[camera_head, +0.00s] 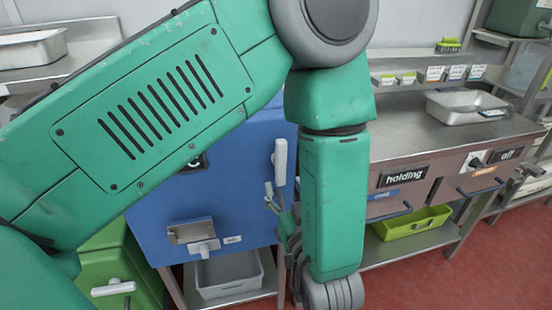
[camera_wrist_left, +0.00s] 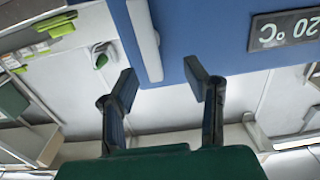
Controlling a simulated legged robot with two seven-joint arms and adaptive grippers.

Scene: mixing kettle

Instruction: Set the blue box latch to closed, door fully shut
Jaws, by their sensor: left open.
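The blue box (camera_head: 255,210) stands behind my left arm, which hides much of its front. A white upright handle (camera_head: 281,162) is on its right part; it also shows in the left wrist view (camera_wrist_left: 143,40). A metal plate with a white lever (camera_head: 203,247) sits low on the front. My left gripper (camera_head: 273,197) is open and empty, just below the upright handle, partly hidden by my forearm. In the left wrist view its fingers (camera_wrist_left: 164,80) are apart, with the handle's end near the gap. I cannot tell the latch position or whether the door is fully shut. My right gripper is not in view.
A steel counter (camera_head: 410,135) with drawers labelled "holding" and "off" stands at the right. A lime tray (camera_head: 412,222) lies on its lower shelf. A grey bin (camera_head: 228,277) is under the box. A green box (camera_head: 105,265) is at lower left. Red floor is free at lower right.

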